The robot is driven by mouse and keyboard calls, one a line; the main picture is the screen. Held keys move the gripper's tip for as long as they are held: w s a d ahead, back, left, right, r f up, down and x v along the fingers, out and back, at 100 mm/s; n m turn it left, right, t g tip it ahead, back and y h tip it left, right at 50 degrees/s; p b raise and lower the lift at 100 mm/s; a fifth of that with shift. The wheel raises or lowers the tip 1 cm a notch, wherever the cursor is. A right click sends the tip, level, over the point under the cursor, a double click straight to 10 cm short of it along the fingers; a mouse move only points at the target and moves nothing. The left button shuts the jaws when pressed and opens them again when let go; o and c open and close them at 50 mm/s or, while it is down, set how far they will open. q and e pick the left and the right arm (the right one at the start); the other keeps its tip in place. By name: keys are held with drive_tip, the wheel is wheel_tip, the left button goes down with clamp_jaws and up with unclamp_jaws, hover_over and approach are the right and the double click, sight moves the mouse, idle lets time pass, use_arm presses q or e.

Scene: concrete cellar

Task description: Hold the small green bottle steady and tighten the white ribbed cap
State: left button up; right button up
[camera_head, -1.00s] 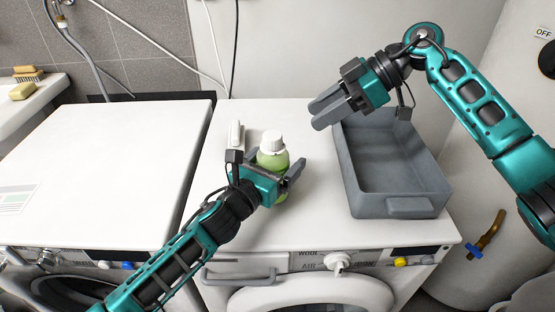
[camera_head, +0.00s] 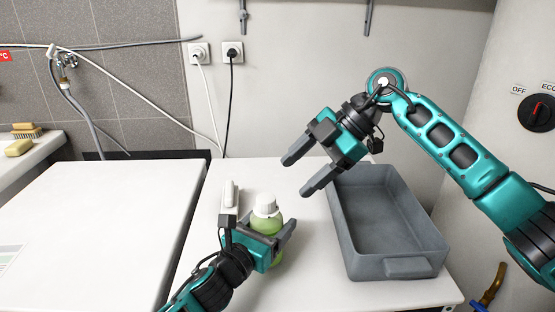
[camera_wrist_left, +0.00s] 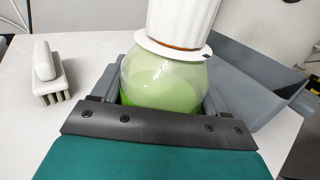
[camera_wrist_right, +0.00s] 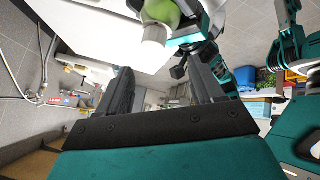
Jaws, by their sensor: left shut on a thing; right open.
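The small green bottle (camera_head: 264,226) stands on the white machine top, with the white ribbed cap (camera_head: 265,205) on its neck. In the left wrist view the cap (camera_wrist_left: 182,22) sits on the bottle (camera_wrist_left: 163,82) above a white collar, with a thin brownish line at its lower edge. My left gripper (camera_head: 284,238) is shut around the bottle's body from the front. My right gripper (camera_head: 306,172) is open and empty, above and to the right of the bottle, apart from the cap. The right wrist view shows the cap (camera_wrist_right: 154,34) beyond its fingers.
A grey tray (camera_head: 404,268) stands right of the bottle, empty inside. A white brush (camera_head: 229,196) lies just left of the bottle; it also shows in the left wrist view (camera_wrist_left: 47,72). The white top at left (camera_head: 90,230) is clear. A wall with sockets (camera_head: 216,52) rises behind.

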sight(267, 198)
drive_tip(key=s+a+r+n+t+h, duration=0.1)
drive_tip(key=a+r+n+t+h, duration=0.15)
drive_tip(key=n, duration=0.65)
drive_tip(key=s+a+r+n+t+h, duration=0.1)
drive_tip(key=a+r+n+h, duration=0.2)
drive_tip(key=n, duration=0.7)
drive_tip(key=shift+g+h, duration=0.25)
drive_tip(key=shift+h, duration=0.2)
drive_tip(key=x, duration=0.8)
drive_tip(key=d+x, duration=0.1)
drive_tip(key=x, duration=0.2)
drive_tip(key=shift+a+f, duration=0.1)
drive_tip(key=shift+f, duration=0.4)
drive_tip(key=shift+c, duration=0.4)
